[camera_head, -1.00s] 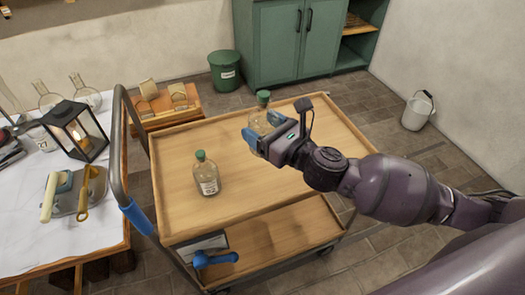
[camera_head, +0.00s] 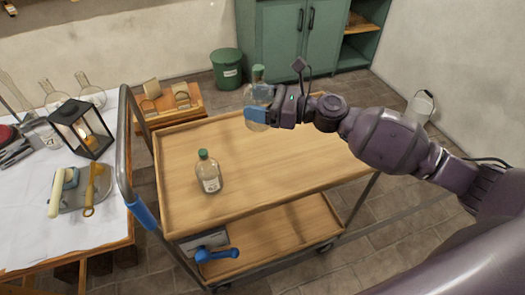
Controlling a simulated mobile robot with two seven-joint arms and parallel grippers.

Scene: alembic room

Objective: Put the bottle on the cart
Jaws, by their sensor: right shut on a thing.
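A second bottle (camera_head: 209,178), clear with a green cap and a white label, stands upright on the left part of the cart's wooden top tray (camera_head: 270,180). My left gripper is not in view.
A table (camera_head: 40,220) at left holds a lantern (camera_head: 80,130), flasks and tools. The cart's lower shelf (camera_head: 280,238) holds a blue object (camera_head: 216,255). A green bin (camera_head: 227,70), a green cabinet (camera_head: 290,40) and a white bucket (camera_head: 420,106) stand behind. The tray's middle and right are clear.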

